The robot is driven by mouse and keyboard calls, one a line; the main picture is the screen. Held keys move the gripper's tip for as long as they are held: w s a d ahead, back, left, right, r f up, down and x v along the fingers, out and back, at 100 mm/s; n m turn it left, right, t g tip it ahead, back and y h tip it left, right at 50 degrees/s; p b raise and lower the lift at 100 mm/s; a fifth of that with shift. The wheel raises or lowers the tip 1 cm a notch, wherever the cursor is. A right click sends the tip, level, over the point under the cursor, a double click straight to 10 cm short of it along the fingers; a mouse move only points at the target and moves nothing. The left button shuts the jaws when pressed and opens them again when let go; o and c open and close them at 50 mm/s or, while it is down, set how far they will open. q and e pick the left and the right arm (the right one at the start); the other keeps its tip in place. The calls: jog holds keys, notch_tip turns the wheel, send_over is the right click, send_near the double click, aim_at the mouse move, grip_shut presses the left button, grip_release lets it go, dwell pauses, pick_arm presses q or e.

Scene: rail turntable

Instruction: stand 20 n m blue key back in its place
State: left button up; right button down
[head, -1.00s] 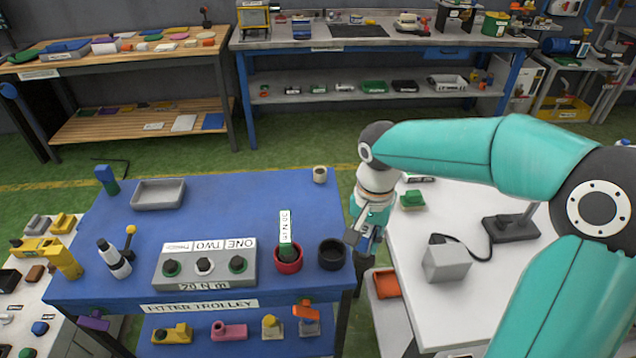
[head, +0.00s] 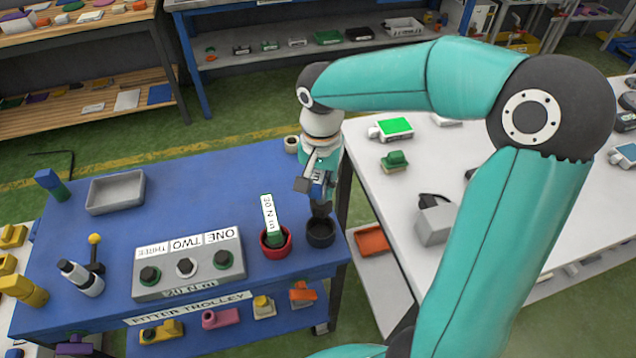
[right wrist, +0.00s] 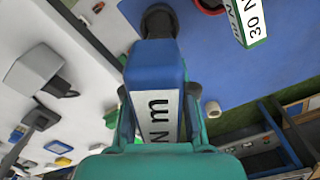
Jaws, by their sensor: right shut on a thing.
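My right gripper (head: 317,176) is shut on a blue key (head: 320,191), which hangs dark end down above the black cup (head: 320,233) on the blue trolley. In the right wrist view the blue key (right wrist: 155,66) lies between the fingers, with a white label reading "N m"; the rest of the label is hidden. I cannot tell whether its dark end (head: 320,209) is inside the cup's rim. A green key (head: 269,215) labelled 30 N m stands in the red cup (head: 274,244) just left. My left gripper is not in view.
A grey block (head: 188,266) marked ONE, TWO, THREE and 20 N m sits left of the cups. A grey tray (head: 115,193) and a small beige cup (head: 291,144) stand farther back. A white table (head: 372,178) is on the right, beyond a gap.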

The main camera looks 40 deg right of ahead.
aim_at(321, 203)
jog(key=shift+s+f+b, duration=0.1)
jog(key=shift+f+b, duration=1)
jog(key=shift+f, duration=0.25)
jog(key=shift+f+b, duration=1.25)
jog(key=shift+f, duration=0.25)
jog(key=shift+f+b, duration=2.4)
jog(key=shift+f, duration=0.15)
jog(key=c, duration=0.9)
grip_release()
jog(key=shift+r, duration=0.1)
jog(key=shift+o, duration=0.2)
notch_tip(321, 203, up, 12)
jog(key=shift+f, duration=0.1)
